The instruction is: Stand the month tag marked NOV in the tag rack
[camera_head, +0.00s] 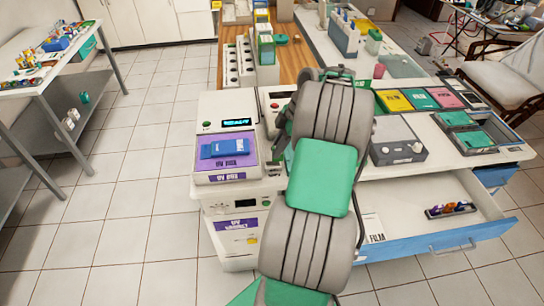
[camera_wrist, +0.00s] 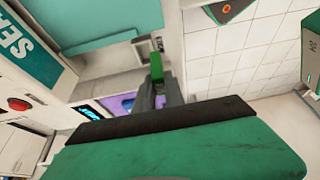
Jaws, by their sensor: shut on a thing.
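My gripper (camera_wrist: 157,92) shows in the wrist view, its grey fingers shut on a small upright green piece (camera_wrist: 154,66). No marking can be read on this piece, so I cannot tell whether it is the NOV tag. In the head view my grey and green arm covers the middle of the counter and hides the fingertips and the held piece. A small dark holder with purple and orange pieces (camera_head: 450,210) lies in the open drawer at the right. It may be the tag rack, but its details are too small to tell.
The open white drawer (camera_head: 400,200) juts out at the right, with a FILM label inside. A UV unit (camera_head: 226,172) with a blue packet stands left of my arm. Trays and coloured cards (camera_head: 420,98) cover the right counter. Tiled floor is clear at the left.

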